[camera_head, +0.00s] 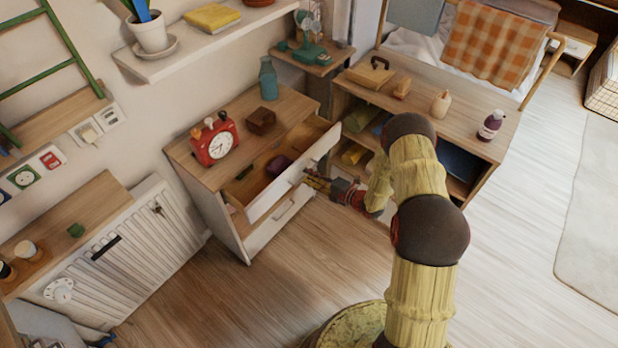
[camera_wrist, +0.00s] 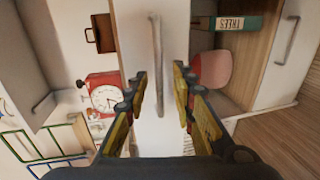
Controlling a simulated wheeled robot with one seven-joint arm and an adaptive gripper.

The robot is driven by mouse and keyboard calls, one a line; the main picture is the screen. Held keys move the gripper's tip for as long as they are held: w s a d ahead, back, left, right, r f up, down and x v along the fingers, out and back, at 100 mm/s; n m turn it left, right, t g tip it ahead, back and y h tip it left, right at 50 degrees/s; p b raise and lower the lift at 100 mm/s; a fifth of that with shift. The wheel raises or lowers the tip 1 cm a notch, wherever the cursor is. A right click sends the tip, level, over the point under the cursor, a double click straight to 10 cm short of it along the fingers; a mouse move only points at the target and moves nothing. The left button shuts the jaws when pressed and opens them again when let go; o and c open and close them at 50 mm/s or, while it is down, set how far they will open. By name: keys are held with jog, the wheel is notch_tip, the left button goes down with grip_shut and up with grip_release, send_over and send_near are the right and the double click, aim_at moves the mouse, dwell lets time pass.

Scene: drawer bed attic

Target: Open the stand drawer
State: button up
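The stand (camera_head: 193,165) is a wood-topped white cabinet against the wall. Its upper drawer (camera_head: 280,185) is pulled out, with a dark purple item (camera_head: 279,165) inside. In the wrist view a white front (camera_wrist: 180,45) with a long metal handle (camera_wrist: 155,60) lies ahead. My gripper (camera_head: 316,182) is at the right part of the drawer's front. In the wrist view my gripper (camera_wrist: 161,98) has its fingers apart, with the handle's near end between them. I cannot tell whether they touch it.
A lower front with a handle (camera_head: 284,212) is below the drawer. A red clock (camera_head: 214,141), brown box (camera_head: 261,121) and teal bottle (camera_head: 268,78) stand on top. A desk (camera_head: 450,125) with open shelves is at the right. The wooden floor in front is clear.

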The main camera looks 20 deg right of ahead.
jog(key=shift+w+a, duration=0.25)
jog(key=shift+w, duration=0.2)
grip_shut()
jog(key=shift+s, duration=0.1)
dwell(0.6)
